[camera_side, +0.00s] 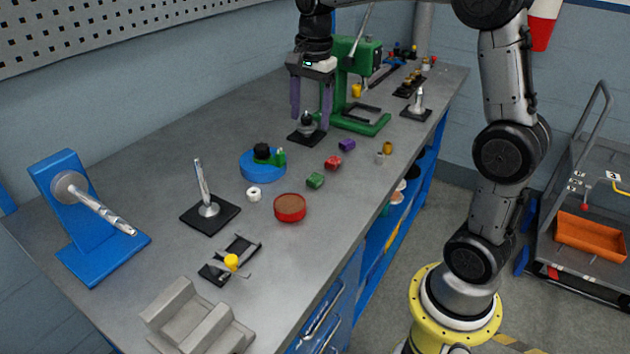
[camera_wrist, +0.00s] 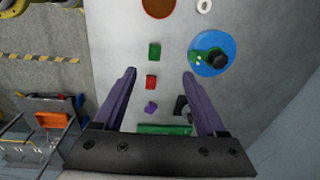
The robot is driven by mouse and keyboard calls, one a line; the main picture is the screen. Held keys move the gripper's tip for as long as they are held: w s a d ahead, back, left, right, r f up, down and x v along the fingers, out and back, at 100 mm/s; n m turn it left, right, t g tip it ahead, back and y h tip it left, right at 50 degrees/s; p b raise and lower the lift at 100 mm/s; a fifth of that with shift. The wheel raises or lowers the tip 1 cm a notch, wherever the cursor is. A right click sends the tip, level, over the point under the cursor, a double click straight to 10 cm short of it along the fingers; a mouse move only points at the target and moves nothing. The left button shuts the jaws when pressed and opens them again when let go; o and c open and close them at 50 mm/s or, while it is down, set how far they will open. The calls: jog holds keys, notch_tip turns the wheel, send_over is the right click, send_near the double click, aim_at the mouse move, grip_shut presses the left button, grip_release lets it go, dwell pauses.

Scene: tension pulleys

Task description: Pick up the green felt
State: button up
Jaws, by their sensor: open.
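The green felt (camera_side: 314,180) is a small green block lying on the grey bench, in front of the red block. It also shows in the wrist view (camera_wrist: 155,50), upper middle, just beyond the fingertips in the picture. My gripper (camera_side: 310,122) has two purple fingers pointing down, spread apart with nothing between them. In the side view it is up and back from the green felt, in front of the green press. The fingers show in the wrist view (camera_wrist: 159,75) too, on either side of the red block in the picture.
A red block (camera_side: 333,163) and a purple block (camera_side: 347,145) lie in a row behind the felt. The green press (camera_side: 372,124) stands behind.

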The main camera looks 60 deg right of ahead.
notch_tip(320, 180, down, 4)
jog(key=w+d+g, duration=0.1)
jog(key=d, duration=0.2)
send_over(314, 178)
jog(key=shift+m, duration=0.3)
notch_tip(314, 178, down, 8)
jog(key=shift+r, duration=0.1)
jog(key=shift+f, duration=2.95)
grip_shut()
